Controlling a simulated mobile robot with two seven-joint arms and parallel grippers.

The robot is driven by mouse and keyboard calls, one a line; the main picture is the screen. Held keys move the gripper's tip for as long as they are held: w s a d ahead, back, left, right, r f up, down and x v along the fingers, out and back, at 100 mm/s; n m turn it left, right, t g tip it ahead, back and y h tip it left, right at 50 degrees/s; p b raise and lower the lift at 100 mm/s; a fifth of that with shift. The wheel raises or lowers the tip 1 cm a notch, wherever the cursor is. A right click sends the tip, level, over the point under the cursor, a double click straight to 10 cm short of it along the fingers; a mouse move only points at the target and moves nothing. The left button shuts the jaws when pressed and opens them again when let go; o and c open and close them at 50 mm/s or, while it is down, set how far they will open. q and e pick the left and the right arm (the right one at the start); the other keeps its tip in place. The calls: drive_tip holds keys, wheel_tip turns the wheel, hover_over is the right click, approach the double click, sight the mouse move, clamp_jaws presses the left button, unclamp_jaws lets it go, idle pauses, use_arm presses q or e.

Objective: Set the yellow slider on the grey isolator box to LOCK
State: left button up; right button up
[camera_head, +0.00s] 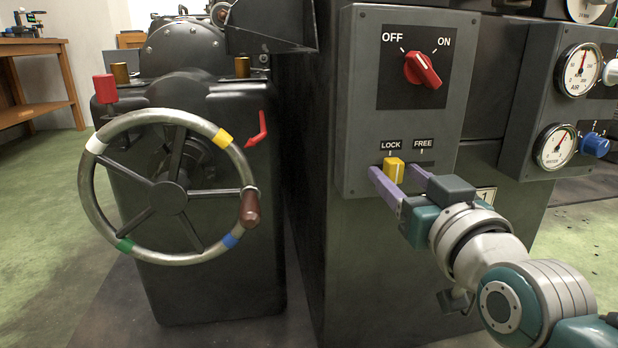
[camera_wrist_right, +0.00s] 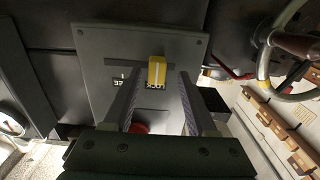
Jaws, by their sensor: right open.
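The grey isolator box (camera_head: 364,130) is upright on the dark cabinet front. Its yellow slider (camera_head: 393,170) sits directly under the LOCK label (camera_head: 391,145), at the left part of its slot. The FREE label (camera_head: 424,143) is to the right. My right gripper (camera_head: 396,176) is open, its two purple fingers reaching to the box on either side of the slider. In the right wrist view the slider (camera_wrist_right: 157,71) is beside LOCK, between the fingertips (camera_wrist_right: 160,80), with gaps visible. A finger partly hides FREE there. My left gripper is out of view.
A red OFF/ON knob (camera_head: 422,70) is above the slider on the same box. A gauge panel (camera_head: 530,110) is to the right. A large handwheel (camera_head: 168,198) with a brown handle stands to the left. Green floor is clear at far left.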

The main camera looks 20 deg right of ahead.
drive_tip(key=p+v, duration=0.3)
drive_tip(key=v, duration=0.6)
drive_tip(key=shift+p, duration=0.35)
drive_tip(key=shift+w, duration=0.15)
drive_tip(key=s+a+r+n+g+y+p, duration=0.1)
drive_tip(key=s+a+r+g+y+p, duration=0.15)
drive_tip(key=r+p, duration=1.15)
drive_tip(key=s+a+r+n+g+y+p, duration=0.1)
drive_tip(key=s+a+r+n+g+p, duration=0.2)
drive_tip(key=r+p, duration=1.05)
drive_tip(key=s+a+r+g+p, duration=0.1)
drive_tip(key=s+r+g+p, duration=0.4)
drive_tip(key=r+p, duration=0.9)
drive_tip(key=s+a+r+g+p, duration=0.1)
drive_tip(key=s+r+g+p, duration=0.3)
drive_tip(key=s+r+p, duration=0.95)
drive_tip(key=w+r+p, duration=0.3)
drive_tip(key=r+p, duration=1.3)
drive_tip(key=p, duration=0.3)
drive_tip(key=w+r+p, duration=0.3)
drive_tip(key=r+p, duration=1.3)
drive_tip(key=p, duration=0.3)
drive_tip(key=shift+w+a+n+y+p, duration=0.2)
drive_tip(key=shift+n+y+p, duration=0.1)
drive_tip(key=shift+y+p, duration=0.05)
